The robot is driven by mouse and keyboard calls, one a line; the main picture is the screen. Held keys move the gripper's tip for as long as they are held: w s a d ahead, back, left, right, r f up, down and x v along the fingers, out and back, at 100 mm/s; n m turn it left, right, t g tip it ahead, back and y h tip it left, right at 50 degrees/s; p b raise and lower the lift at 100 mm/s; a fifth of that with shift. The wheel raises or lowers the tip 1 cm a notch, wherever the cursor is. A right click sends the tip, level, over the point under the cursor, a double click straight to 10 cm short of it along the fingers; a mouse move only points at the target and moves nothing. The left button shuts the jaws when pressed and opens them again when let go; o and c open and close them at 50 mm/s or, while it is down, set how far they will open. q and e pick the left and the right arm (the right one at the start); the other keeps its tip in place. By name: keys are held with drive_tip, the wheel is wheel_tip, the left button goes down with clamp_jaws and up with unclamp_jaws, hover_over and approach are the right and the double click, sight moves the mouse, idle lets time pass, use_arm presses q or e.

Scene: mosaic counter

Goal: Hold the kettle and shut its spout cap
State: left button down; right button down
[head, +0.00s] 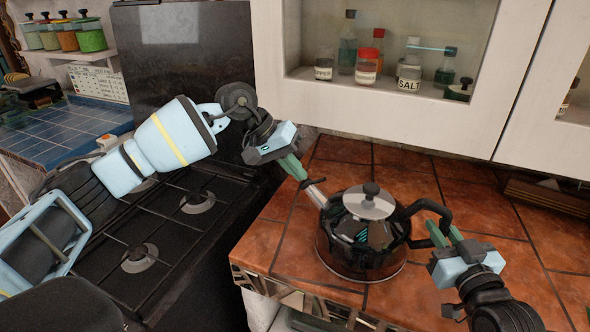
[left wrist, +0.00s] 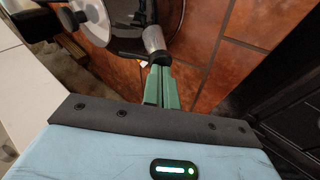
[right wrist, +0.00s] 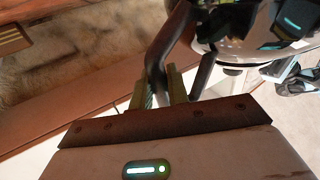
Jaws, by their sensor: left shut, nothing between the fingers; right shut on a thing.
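The kettle (head: 350,245), glossy and dark with a grey lid and black knob, stands upright on the tiled counter. Its metal spout (head: 317,196) points left, towards the hob. A small dark piece at the spout tip looks like the cap; whether it is open or closed is hard to tell. My left gripper (head: 298,174) is shut and empty, its green fingertips right at the spout tip. In the left wrist view the spout (left wrist: 153,40) is just beyond the fingers. My right gripper (head: 442,236) is shut on the black kettle handle (right wrist: 158,60), at the kettle's right.
The black gas hob (head: 160,245) lies left of the counter, under my left arm. A wall cabinet (head: 400,120) with jars hangs above and behind the kettle. The counter (head: 290,240) is clear in front of the kettle. A brown wooden box (head: 548,196) stands at the right.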

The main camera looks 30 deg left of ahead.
use_arm(q)
drive_tip(key=s+a+r, duration=0.2)
drive_tip(key=a+r, duration=0.5)
drive_tip(key=a, duration=0.4)
drive_tip(key=shift+s+a, duration=0.3)
drive_tip(key=shift+r, duration=0.1)
use_arm(e)
drive_tip(key=c, duration=1.3)
unclamp_jaws()
drive_tip(key=shift+a, duration=0.1)
drive_tip(key=v, duration=1.2)
